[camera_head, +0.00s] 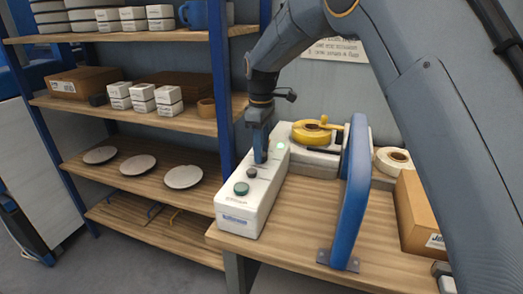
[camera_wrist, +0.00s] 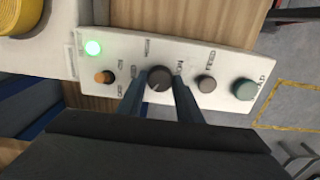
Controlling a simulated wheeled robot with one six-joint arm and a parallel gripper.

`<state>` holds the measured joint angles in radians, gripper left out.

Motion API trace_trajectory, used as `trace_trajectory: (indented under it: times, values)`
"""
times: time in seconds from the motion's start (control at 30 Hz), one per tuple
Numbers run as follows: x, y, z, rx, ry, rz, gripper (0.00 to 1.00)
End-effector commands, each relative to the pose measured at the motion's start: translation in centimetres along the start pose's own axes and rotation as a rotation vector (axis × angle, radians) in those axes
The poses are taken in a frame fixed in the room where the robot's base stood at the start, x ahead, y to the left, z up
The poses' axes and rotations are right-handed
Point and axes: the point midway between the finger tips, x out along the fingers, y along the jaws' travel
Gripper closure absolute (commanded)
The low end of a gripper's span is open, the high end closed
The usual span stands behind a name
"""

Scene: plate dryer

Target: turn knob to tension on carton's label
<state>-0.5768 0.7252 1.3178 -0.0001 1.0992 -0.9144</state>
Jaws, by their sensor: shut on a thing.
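The white control box (camera_head: 240,205) stands on the wooden table, its panel facing up. My gripper (camera_head: 260,158) points down at the panel and hides the knob there in the head view. In the wrist view, my gripper (camera_wrist: 161,85) is shut on a dark round knob (camera_wrist: 159,76), one finger on each side. A pale pointer line shows on the knob, and small printing surrounds it. The brown carton (camera_head: 418,212) sits at the table's right; its white label (camera_head: 436,241) is partly in view, its writing too small to read.
The panel also has an orange switch (camera_wrist: 104,77), a lit green lamp (camera_wrist: 93,47), a grey knob (camera_wrist: 206,84) and a teal button (camera_wrist: 244,89). A blue upright (camera_head: 352,195) stands between box and carton. Shelves with plates (camera_head: 184,177) stand left.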

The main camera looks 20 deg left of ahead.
Motion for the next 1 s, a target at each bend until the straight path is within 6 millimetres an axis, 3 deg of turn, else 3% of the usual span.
trace_trajectory:
  times: [0.5, 0.53, 0.6, 1.0]
  values:
    - [-0.2, 0.06, -0.1, -0.018, 0.003, 0.003, 0.9]
    - [-0.19, 0.06, -0.1, -0.018, 0.003, 0.003, 0.63]
    - [-0.17, 0.06, -0.08, -0.018, 0.002, 0.003, 0.51]
    - [-0.75, 0.08, -0.04, -0.016, 0.002, 0.002, 0.49]
